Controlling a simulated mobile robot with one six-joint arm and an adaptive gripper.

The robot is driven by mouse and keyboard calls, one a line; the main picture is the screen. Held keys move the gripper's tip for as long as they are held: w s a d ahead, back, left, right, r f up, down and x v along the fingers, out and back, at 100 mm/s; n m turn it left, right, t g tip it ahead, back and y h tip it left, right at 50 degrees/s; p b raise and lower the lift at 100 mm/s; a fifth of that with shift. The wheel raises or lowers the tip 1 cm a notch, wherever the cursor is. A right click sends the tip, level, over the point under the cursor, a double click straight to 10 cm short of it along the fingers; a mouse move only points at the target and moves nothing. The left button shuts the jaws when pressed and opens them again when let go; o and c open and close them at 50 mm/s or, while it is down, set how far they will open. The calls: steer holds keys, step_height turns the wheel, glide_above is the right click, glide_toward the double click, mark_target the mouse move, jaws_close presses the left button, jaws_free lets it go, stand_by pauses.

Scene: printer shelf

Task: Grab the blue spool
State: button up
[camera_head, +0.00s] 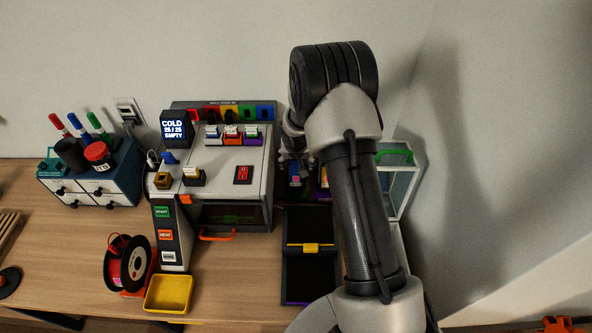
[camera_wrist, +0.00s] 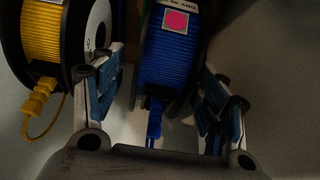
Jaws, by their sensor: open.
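My gripper (camera_wrist: 160,95) is open, with one finger on the left and one on the right of the lower part of the spool. I cannot tell whether either finger touches it. In the head view my gripper (camera_head: 296,163) is at the shelf right of the printer, and my arm hides much of that area.
A yellow spool (camera_wrist: 52,40) stands close on the left, near my left finger. In the head view are the printer (camera_head: 225,175), a red spool (camera_head: 128,264), a yellow tray (camera_head: 168,293), a drawer box (camera_head: 95,186) and a green-handled clear case (camera_head: 398,180).

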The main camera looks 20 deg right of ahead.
steer(key=x, duration=0.4)
steer(key=shift+f, duration=0.45)
steer(key=shift+r, duration=0.15)
jaws_close()
stand_by(0.4)
